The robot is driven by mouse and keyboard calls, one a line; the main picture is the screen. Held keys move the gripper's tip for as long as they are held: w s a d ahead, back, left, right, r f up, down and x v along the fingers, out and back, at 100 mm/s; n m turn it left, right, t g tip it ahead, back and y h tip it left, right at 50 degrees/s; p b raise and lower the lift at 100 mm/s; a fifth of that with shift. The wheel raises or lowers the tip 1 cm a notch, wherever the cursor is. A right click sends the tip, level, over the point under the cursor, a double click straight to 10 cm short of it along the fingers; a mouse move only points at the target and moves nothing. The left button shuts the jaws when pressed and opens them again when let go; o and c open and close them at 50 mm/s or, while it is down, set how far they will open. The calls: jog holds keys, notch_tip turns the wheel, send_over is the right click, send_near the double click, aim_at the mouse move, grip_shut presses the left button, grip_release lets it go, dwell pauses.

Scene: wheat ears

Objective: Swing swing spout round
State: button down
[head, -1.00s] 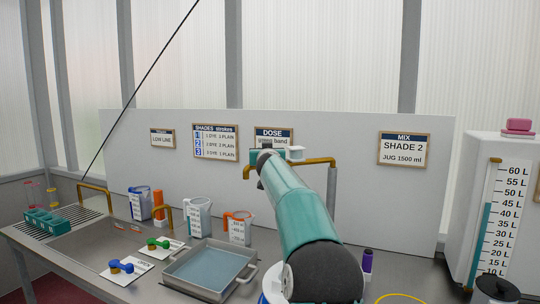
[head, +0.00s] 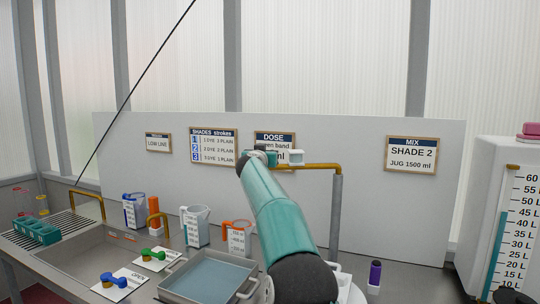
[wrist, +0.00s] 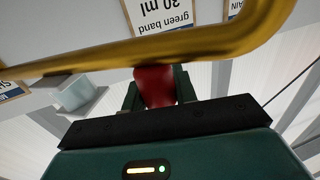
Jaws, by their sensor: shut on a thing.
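The swing spout (head: 318,166) is a brass pipe on top of a grey upright post (head: 336,215) before the back panel. In the wrist view the brass spout (wrist: 190,48) runs across the picture and bends up at the right. My gripper (head: 257,157) is at the left part of the spout in the head view, and my arm hides the pipe's outer end. In the wrist view my gripper (wrist: 154,92) is shut on a red grip (wrist: 154,84), which meets the pipe's edge. Whether the grip is fixed to the pipe is hard to see.
A metal pan (head: 208,279) of bluish liquid lies below left. Measuring jugs (head: 195,226) stand behind it. Other brass taps (head: 88,197) are at the left. A purple-capped bottle (head: 374,274) stands right of my arm. A pale cup-like thing (wrist: 76,92) is near the panel.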

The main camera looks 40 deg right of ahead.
jog(key=shift+s+r, duration=0.1)
dwell(0.3)
jog(key=c, duration=1.1)
grip_release()
jog(key=shift+a, duration=0.1)
jog(key=shift+s+a, duration=0.4)
jog(key=shift+a, duration=0.1)
jog(key=v, duration=1.2)
jog(key=shift+a, duration=0.15)
jog(key=shift+s, duration=0.1)
